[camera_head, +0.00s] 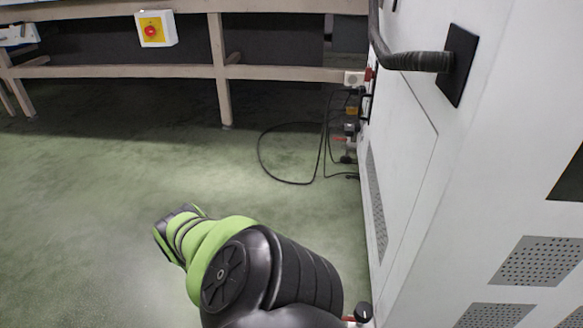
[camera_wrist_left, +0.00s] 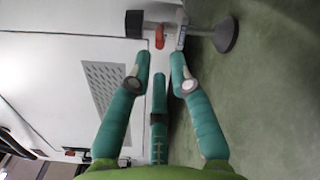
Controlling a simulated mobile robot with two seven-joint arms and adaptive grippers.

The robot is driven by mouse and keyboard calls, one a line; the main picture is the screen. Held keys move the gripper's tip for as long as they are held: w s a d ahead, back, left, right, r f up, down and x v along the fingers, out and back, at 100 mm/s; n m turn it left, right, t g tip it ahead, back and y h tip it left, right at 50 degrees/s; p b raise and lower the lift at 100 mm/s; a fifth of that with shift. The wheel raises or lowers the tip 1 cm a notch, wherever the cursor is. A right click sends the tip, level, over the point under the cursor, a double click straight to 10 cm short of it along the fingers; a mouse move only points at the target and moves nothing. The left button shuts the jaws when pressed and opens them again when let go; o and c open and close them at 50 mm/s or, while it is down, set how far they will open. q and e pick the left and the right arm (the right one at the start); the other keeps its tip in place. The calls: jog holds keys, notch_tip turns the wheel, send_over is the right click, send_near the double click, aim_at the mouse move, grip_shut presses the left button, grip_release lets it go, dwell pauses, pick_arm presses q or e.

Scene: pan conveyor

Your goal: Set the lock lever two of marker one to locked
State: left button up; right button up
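In the left wrist view, a small red lever (camera_wrist_left: 160,36) shows on the lower side of the white machine, between a dark block (camera_wrist_left: 134,23) and a pale labelled piece (camera_wrist_left: 181,38). I cannot tell whether it is locked. My left gripper (camera_wrist_left: 159,62) is open and empty, its teal fingers spread and pointing at the lever, apart from it. In the head view, a sliver of red (camera_head: 348,319) beside a dark knob (camera_head: 364,312) shows at the machine's base, mostly hidden by my arm. My left gripper does not show there, and my right gripper is in neither view.
The white machine (camera_head: 405,150) fills the right side, with a thick black hose (camera_head: 415,61). A grey round foot (camera_wrist_left: 227,35) stands beside the lever. Black cables (camera_head: 285,181) lie on the green floor, which is open at left. A beige railing (camera_head: 120,71) crosses the back.

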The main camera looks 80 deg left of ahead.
pick_arm(q)
jog(key=v, duration=0.4)
jog(key=shift+s, duration=0.1)
dwell(0.5)
